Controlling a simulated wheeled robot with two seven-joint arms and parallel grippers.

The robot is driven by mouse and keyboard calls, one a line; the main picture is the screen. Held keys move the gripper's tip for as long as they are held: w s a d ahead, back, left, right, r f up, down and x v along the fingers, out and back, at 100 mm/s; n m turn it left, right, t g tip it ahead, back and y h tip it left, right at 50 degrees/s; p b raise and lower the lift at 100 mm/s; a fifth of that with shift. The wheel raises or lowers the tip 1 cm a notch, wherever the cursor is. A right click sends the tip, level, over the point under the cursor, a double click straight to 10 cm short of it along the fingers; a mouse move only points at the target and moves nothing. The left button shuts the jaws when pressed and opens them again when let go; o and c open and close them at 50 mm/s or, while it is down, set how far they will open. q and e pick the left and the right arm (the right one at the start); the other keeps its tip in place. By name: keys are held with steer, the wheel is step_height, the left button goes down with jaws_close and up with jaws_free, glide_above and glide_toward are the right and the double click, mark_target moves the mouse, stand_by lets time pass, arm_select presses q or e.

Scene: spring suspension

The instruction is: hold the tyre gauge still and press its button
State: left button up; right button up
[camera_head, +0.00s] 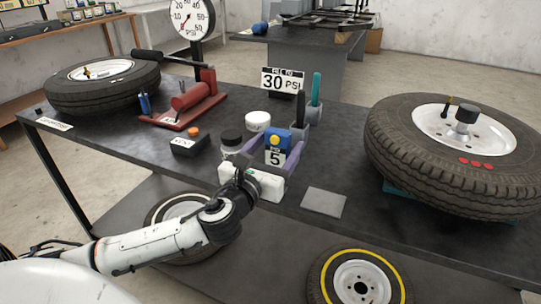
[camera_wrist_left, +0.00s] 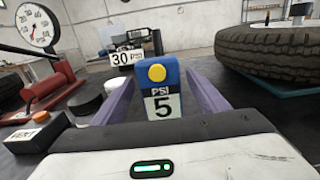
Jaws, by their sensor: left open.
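The tyre gauge (camera_head: 272,141) is a small blue upright block with a yellow button on its face and a white label reading "PSI 5". It stands near the middle of the bench and also shows in the centre of the left wrist view (camera_wrist_left: 160,92). My left gripper (camera_head: 278,146) is open, with its purple fingers on either side of the gauge. In the left wrist view the fingers (camera_wrist_left: 160,80) flank the gauge, and whether either touches it is hard to tell. The gauge's lower part is hidden behind my gripper body. My right gripper is not in view.
A large tyre (camera_head: 440,155) lies at right and another (camera_head: 100,88) at back left. A red pump (camera_head: 190,97) with a dial (camera_head: 190,18), a black box with an orange button (camera_head: 190,143), jars (camera_head: 258,121) and a "30 PSI" sign (camera_head: 282,80) stand nearby. A grey pad (camera_head: 324,202) lies front right.

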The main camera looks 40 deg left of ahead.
mark_target(284, 137)
arm_select(q)
steer(key=x, duration=0.4)
steer(key=shift+w, duration=0.25)
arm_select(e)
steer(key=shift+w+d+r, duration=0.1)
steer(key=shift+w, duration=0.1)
arm_select(q)
steer(key=c, duration=1.4)
steer(key=shift+o, duration=0.2)
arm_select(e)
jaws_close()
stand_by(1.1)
